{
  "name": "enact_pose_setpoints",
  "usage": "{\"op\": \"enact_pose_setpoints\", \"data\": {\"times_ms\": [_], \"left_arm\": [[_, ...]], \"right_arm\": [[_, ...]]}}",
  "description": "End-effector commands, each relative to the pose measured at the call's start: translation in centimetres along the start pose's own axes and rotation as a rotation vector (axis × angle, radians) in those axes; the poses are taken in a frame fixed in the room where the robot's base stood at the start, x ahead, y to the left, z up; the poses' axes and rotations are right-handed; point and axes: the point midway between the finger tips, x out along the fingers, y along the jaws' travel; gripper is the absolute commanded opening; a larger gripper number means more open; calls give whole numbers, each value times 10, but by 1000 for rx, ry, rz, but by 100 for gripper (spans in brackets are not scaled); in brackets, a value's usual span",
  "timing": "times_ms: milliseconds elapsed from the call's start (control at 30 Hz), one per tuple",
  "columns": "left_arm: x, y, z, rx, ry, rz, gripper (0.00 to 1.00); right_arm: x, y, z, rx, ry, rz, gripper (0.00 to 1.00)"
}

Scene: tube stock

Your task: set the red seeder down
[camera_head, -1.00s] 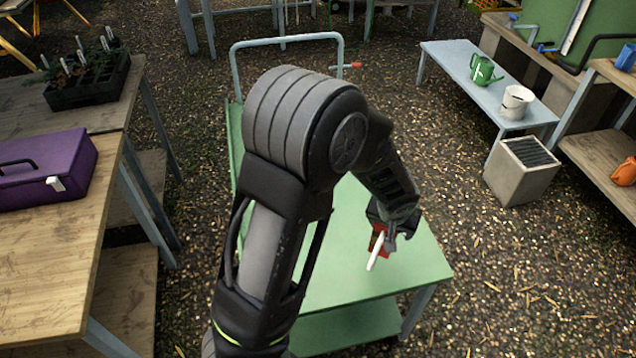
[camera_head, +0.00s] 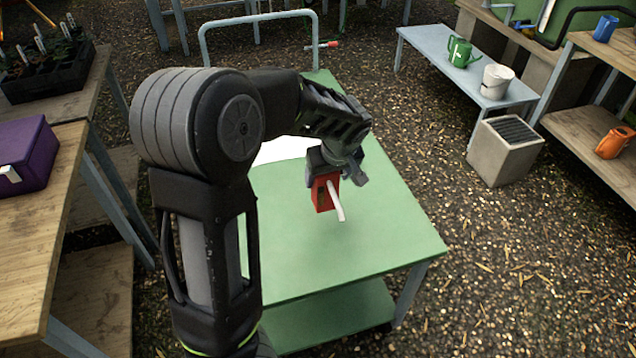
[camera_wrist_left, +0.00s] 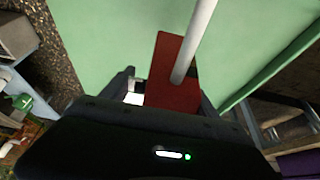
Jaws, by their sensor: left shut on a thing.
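The red seeder (camera_head: 323,194) is a red block with a white rod sticking out of it. My left gripper (camera_head: 338,178) is shut on it, above the green cart top (camera_head: 390,240). In the left wrist view the seeder (camera_wrist_left: 172,75) shows between the fingers of my left gripper (camera_wrist_left: 165,92), with the pale rod crossing over it and green surface beyond. I cannot tell how high it is above the cart. My right gripper is not in view.
The cart's front and right top are bare. A white round thing (camera_head: 283,151) lies partly hidden behind my arm. A wooden bench with a purple box (camera_head: 25,160) stands left.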

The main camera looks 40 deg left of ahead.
Motion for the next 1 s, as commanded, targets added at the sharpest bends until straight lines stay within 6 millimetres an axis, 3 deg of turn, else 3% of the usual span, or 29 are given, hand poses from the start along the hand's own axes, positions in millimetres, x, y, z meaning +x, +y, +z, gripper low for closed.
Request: {"op": "enact_pose_setpoints", "data": {"times_ms": [200,533,800,1000], "left_arm": [[29,0,12,1,0,-1,12],[32,1,13,1,1,1,12],[62,0,26,1,0,-1,12],[65,1,27,0,1,1,12]], "right_arm": [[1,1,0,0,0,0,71],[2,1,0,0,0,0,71],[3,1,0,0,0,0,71],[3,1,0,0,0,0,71]]}}
